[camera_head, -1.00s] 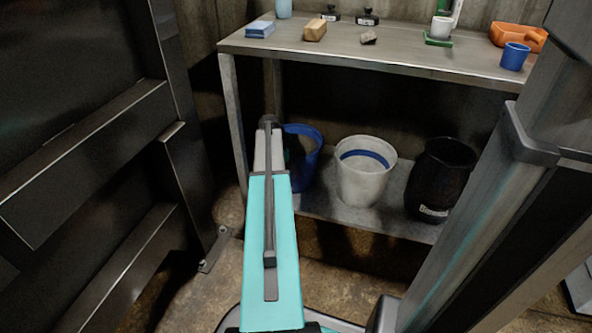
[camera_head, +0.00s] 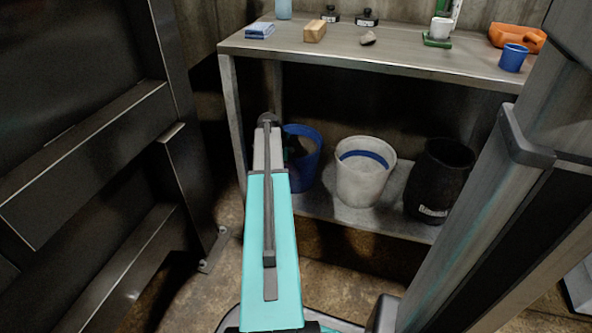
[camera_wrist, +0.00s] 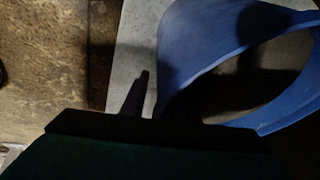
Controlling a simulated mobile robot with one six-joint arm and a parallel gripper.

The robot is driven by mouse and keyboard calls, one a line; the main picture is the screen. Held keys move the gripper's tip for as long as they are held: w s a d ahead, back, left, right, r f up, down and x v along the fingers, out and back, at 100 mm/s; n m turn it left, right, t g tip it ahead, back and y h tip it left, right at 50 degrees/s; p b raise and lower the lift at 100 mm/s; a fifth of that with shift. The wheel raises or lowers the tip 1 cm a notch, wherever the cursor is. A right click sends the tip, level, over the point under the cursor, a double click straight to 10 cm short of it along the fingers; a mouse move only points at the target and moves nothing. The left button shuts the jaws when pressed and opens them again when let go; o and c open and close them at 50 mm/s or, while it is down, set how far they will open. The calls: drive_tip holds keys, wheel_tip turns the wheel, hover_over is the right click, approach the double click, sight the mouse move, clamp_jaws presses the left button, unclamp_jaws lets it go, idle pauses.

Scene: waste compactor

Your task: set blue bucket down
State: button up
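The blue bucket (camera_head: 307,165) stands upright on the lower shelf (camera_head: 385,218) at its left end, partly hidden behind my arm. In the wrist view, its blue wall and rim (camera_wrist: 195,45) fill the upper right, and its inside is dark. My gripper (camera_wrist: 160,88) is at the bucket's near side. One dark finger stands outside the wall with a strip of grey shelf between them. The other finger is hard to make out against the dark shadow on the bucket. In the head view, the fingers are hidden behind my arm.
A white bucket with a blue band (camera_head: 364,185) and a black bin (camera_head: 437,185) stand to the right on the same shelf. The upper tabletop (camera_head: 400,55) holds small items above. Dark metal panels (camera_head: 90,150) rise close on the left.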

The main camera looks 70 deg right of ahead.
drive_tip(key=p+v, duration=0.4)
drive_tip(key=v, duration=0.7)
drive_tip(key=shift+s, duration=0.15)
idle(0.6)
